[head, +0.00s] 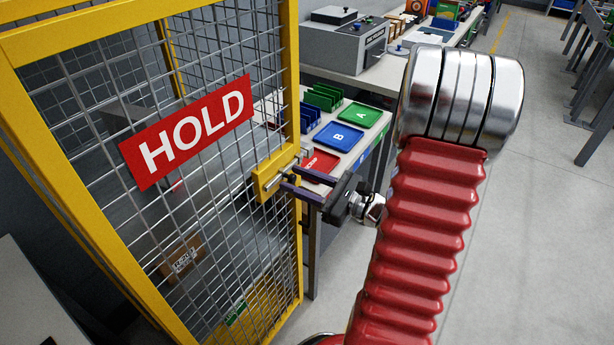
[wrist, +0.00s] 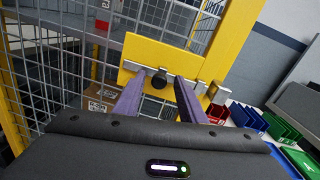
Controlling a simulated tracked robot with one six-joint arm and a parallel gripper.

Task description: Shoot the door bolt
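The door bolt sits on a yellow plate (head: 265,186) at the latch edge of the mesh cage door; the plate also shows in the wrist view (wrist: 165,54). The bolt has a silver bar and a dark round knob (wrist: 159,79). My gripper (head: 287,177) reaches the plate from the right. In the wrist view my gripper (wrist: 158,84) has its two purple fingers apart, one on each side of the knob. A small gap seems to show beside the knob, so the fingers do not look closed on it. The bar's far end is partly hidden by the right finger.
A red HOLD sign (head: 188,131) hangs on the mesh. A cardboard box (head: 182,257) lies inside the cage. Right of the door is a bench with a blue tray (head: 338,136), a green tray (head: 358,115) and a red tray. Open floor (head: 530,220) lies farther right.

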